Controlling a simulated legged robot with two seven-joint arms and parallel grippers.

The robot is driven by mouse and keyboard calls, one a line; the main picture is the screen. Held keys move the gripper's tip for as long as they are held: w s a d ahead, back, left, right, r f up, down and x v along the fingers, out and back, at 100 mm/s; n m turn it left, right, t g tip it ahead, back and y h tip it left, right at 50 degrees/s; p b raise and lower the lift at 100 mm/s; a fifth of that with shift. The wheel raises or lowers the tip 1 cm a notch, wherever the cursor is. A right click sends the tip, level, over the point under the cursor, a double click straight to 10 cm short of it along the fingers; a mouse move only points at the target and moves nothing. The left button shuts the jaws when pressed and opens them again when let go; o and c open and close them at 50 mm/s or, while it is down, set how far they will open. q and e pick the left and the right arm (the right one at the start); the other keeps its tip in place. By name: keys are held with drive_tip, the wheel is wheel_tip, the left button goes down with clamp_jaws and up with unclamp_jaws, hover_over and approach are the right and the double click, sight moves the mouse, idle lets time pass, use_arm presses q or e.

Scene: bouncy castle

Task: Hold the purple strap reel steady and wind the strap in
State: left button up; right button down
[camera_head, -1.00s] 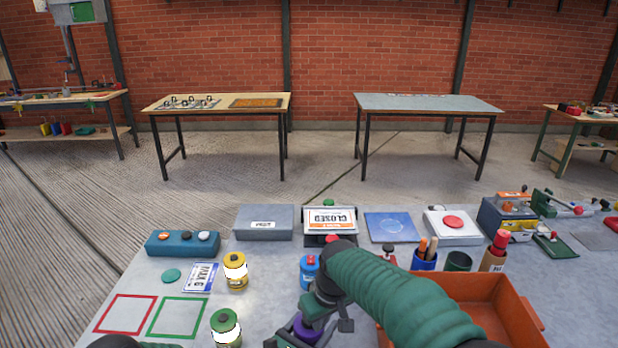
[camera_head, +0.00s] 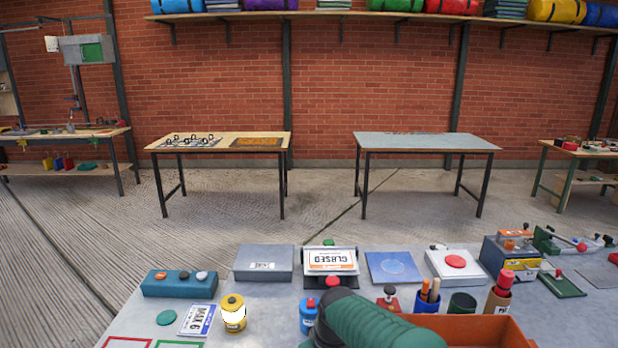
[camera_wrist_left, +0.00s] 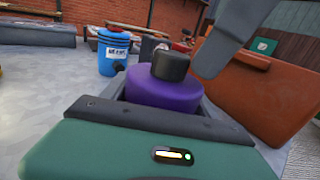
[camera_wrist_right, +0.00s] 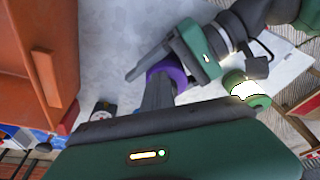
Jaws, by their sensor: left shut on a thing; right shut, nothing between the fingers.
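The purple strap reel (camera_wrist_left: 162,88) stands between the fingers of my left gripper in the left wrist view, with a black knob (camera_wrist_left: 171,66) on top. It also shows partly in the right wrist view (camera_wrist_right: 178,72). My left gripper (camera_wrist_right: 152,66) is shut on the reel. My right gripper (camera_wrist_right: 158,92) is shut and empty, its fingertips close beside the reel; I cannot tell if they touch it. A grey finger (camera_wrist_left: 228,40), apparently my right gripper's, hangs beside the knob. The strap cannot be made out. The head view shows my right arm's green sleeve, but neither gripper nor the reel.
An orange crate (camera_wrist_left: 240,75) stands close to the right of the reel. A blue canister (camera_wrist_left: 114,52) stands behind and left. A yellow canister (camera_head: 233,312) stands further left. A sign (camera_head: 330,261), boxes and pen cups line the bench's back.

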drive_tip(key=shift+a, duration=0.15)
drive_tip(key=shift+s+a+r, duration=0.1)
drive_tip(key=shift+s+a, duration=0.15)
drive_tip(key=shift+a, duration=0.3)
drive_tip(key=v, duration=0.6)
drive_tip(key=shift+w+a, duration=0.1)
drive_tip(key=shift+w, duration=0.1)
idle(0.3)
